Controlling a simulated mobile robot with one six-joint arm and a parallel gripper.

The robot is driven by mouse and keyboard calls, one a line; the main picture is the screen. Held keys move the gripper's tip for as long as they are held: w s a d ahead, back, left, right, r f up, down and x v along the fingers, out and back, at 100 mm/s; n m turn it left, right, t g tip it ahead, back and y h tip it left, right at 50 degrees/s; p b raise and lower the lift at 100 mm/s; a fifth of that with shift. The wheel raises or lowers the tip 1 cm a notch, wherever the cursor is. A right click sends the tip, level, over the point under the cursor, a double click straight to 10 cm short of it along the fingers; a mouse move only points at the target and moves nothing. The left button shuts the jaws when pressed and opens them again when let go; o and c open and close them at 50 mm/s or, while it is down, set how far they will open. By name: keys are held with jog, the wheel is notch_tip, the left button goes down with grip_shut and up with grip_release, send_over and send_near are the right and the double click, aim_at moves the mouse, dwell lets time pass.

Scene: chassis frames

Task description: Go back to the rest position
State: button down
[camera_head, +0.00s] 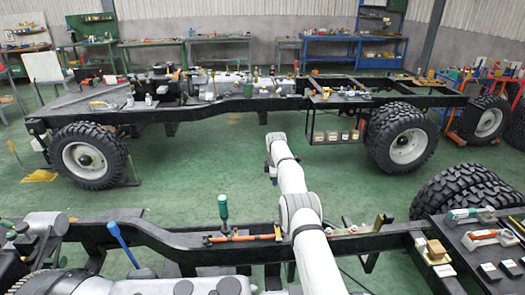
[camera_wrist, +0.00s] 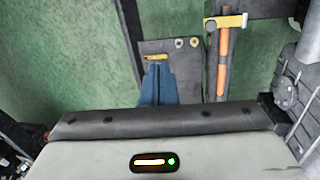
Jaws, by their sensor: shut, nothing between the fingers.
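My gripper (camera_wrist: 157,68) shows in the wrist view, its grey body along the bottom edge with a lit yellow and green indicator. Its dark blue fingers are together, with nothing between them. In the head view my white arm rises from the bottom middle across the near chassis frame (camera_head: 160,243), and the gripper cannot be made out there. A small dark plate with two round pieces lies beyond the fingertips.
A second chassis frame (camera_head: 220,112) with big tyres stands across the green floor (camera_head: 210,175). On the near frame are a green-handled tool (camera_head: 223,207), a blue handle (camera_head: 121,240) and small parts at right. Loose tyres (camera_head: 465,187) stand at right. Workbenches line the wall.

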jog(key=s+r+m+b, duration=0.1)
jog(key=s+r+m, duration=0.3)
jog(key=s+r, duration=0.6)
jog(key=s+r+m+b, duration=0.25)
jog(key=s+r, duration=0.25)
jog(key=r, duration=0.9)
jog(key=s+r+m+t+b, duration=0.1)
jog(key=s+m, duration=0.2)
jog(key=s, duration=1)
jog(key=s+r+m, duration=0.2)
jog(key=s+m, duration=0.2)
jog(key=s, duration=0.8)
jog(key=s+f+m, duration=0.2)
jog(key=s+f, duration=0.1)
jog(key=s, duration=0.5)
jog(key=s+d+f+m+b, duration=0.1)
jog(key=s+f, duration=0.3)
jog(key=s, duration=0.5)
jog(key=shift+s+f+m+b, duration=0.25)
jog(key=shift+f+m+b, duration=0.05)
jog(key=shift+m, duration=0.05)
